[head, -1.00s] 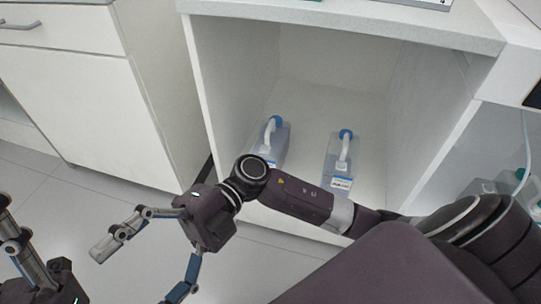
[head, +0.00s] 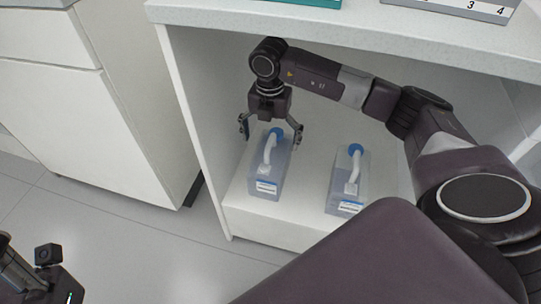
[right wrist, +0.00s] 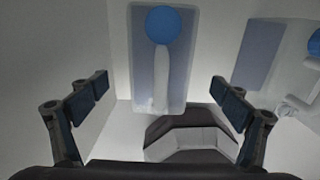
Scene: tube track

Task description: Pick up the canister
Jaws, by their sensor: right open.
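Two translucent canisters with blue caps and white handles stand upright inside the open cabinet. The left canister (head: 270,172) is below my right gripper (head: 271,132). The right canister (head: 348,188) stands apart from it. My right gripper is open, pointing down, with one finger on each side of the left canister's top. In the right wrist view, a canister (right wrist: 143,70) lies ahead between the open fingers (right wrist: 160,88). I cannot tell whether the fingers touch it. Only part of my left arm's end shows at the lower left of the head view; its fingers are not clear.
The cabinet has a left side wall (head: 190,110) and a countertop (head: 200,14) above my right arm. A teal object (head: 305,2) and a numbered grey rack (head: 470,8) are on the countertop. Floor in front is clear.

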